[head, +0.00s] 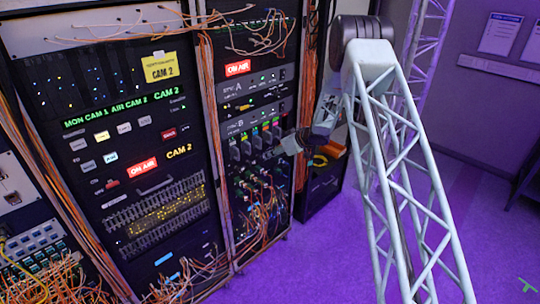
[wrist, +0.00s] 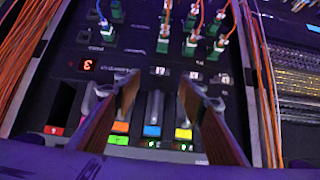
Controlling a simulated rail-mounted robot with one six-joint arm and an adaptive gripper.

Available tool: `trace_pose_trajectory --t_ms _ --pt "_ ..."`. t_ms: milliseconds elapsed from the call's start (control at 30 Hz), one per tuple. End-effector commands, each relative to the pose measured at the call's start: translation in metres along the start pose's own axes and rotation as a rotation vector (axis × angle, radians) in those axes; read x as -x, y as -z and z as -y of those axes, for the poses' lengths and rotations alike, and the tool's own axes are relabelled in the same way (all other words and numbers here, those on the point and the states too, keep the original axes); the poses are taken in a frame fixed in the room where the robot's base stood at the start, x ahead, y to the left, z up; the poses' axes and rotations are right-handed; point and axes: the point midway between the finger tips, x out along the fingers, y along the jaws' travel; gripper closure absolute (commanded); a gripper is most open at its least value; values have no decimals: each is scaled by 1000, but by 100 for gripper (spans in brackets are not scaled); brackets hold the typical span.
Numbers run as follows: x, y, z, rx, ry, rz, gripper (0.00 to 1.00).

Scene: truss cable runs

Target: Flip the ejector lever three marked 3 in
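A row of grey ejector levers (wrist: 155,105) with coloured tabs sits on a dark rack panel. The row also shows in the head view (head: 257,142). Red, orange, green, blue and yellow tabs show below the levers in the wrist view. The levers' own numbers are too small to read, so I cannot tell which is marked 3. A small red display (wrist: 88,65) on the panel appears to show a 3. My gripper (wrist: 157,88) is open and empty, with its two brown fingers apart over the row. The fingers hide parts of some levers.
Green connectors (wrist: 163,45) with thin cables stand beyond the levers in the wrist view. Orange cable bundles (wrist: 262,80) run down both sides of the panel. In the head view, more cables (head: 255,205) hang below the row, and open purple floor (head: 320,265) lies in front.

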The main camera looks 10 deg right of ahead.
Motion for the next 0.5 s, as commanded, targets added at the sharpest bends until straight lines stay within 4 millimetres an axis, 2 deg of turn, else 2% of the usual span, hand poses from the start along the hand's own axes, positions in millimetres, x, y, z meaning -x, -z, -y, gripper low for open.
trace_pose_trajectory --t_ms 200,500 --pt "25 -1 0 0 -1 1 62" --pt "43 -1 0 1 0 1 62"
